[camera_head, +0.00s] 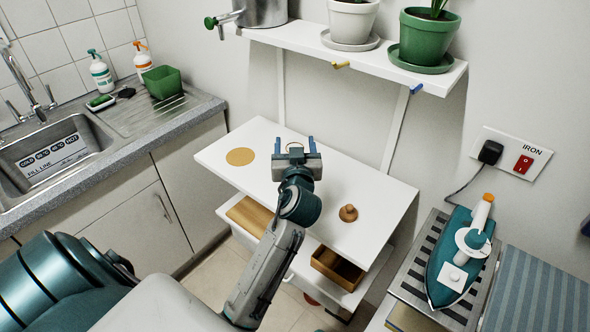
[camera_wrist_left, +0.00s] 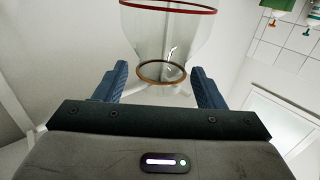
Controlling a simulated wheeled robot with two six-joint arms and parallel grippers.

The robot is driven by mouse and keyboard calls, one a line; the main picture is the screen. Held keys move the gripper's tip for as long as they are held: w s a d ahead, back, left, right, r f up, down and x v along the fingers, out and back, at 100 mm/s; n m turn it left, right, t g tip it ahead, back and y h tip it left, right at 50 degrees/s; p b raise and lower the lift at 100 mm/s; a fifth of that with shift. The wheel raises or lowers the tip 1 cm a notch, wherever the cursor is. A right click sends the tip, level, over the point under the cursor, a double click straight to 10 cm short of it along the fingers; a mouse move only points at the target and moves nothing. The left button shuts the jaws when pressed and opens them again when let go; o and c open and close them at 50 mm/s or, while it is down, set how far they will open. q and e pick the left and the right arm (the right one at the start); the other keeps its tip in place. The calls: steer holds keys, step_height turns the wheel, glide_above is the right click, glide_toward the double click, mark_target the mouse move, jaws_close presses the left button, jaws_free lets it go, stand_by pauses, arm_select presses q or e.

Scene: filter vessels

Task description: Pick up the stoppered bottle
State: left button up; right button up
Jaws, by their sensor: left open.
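My left gripper (camera_head: 297,143) is open over the back of the white table. In the left wrist view, a clear glass vessel (camera_wrist_left: 165,45) with a dark red rim and a brown ring shows beyond and between the open fingers (camera_wrist_left: 162,85). No stopper shows in it, and contact with the fingers cannot be told. In the head view, a thin brown ring (camera_head: 295,145) shows between the fingers. A small brown stopper-like knob on a wider round base (camera_head: 348,212) stands on the table, to the right of my gripper. I cannot tell whether clear glass surrounds it.
The white table (camera_head: 330,180) carries a flat round cork mat (camera_head: 241,156) at left. Below are open drawers (camera_head: 338,268). A shelf (camera_head: 310,42) with potted plants overhangs behind. An iron (camera_head: 460,258) stands at right, a sink (camera_head: 50,155) at left.

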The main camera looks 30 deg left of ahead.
arm_select(q)
steer(key=x, duration=0.2)
steer(key=shift+w+a+f, duration=0.1)
steer(key=shift+w+a, duration=0.1)
steer(key=shift+w, duration=0.05)
steer(key=shift+s+d, duration=0.1)
steer(key=c, duration=0.3)
jaws_close()
